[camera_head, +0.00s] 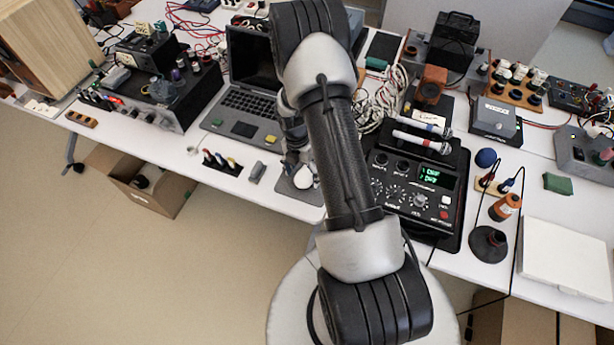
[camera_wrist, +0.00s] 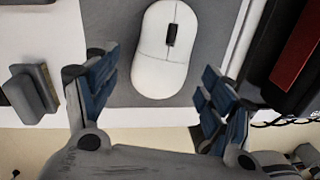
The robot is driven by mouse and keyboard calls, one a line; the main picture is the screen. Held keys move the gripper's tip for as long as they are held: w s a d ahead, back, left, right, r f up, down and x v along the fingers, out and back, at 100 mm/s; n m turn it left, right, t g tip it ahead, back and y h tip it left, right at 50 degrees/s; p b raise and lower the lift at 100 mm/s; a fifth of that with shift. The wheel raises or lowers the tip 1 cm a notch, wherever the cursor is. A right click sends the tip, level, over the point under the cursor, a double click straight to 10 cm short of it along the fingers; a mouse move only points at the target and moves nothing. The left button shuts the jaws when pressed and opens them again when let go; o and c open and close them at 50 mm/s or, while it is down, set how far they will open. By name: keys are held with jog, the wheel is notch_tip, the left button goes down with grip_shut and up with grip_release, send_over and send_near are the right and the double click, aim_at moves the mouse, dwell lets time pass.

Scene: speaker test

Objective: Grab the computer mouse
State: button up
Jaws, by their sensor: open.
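The white computer mouse (camera_wrist: 165,60) with a dark scroll wheel lies on a grey mouse pad (camera_wrist: 212,30) in the wrist view. My gripper (camera_wrist: 160,92) is open, with one blue-padded finger to the left and one to the right of the mouse's near end. I see no contact between the fingers and the mouse. In the head view the mouse (camera_head: 304,177) shows beside my arm, near the table's front edge, and my gripper (camera_head: 291,160) is partly hidden there.
A grey block (camera_wrist: 32,92) stands left of the pad. A black device with green digits (camera_head: 415,185) stands close on the right. A laptop (camera_head: 245,105) is behind. The table's front edge (camera_head: 225,180) is near, with open floor beyond.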

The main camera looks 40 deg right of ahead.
jog(key=shift+f, duration=0.85)
jog(key=shift+r, duration=0.1)
jog(key=c, duration=1.2)
jog(key=shift+r, duration=0.1)
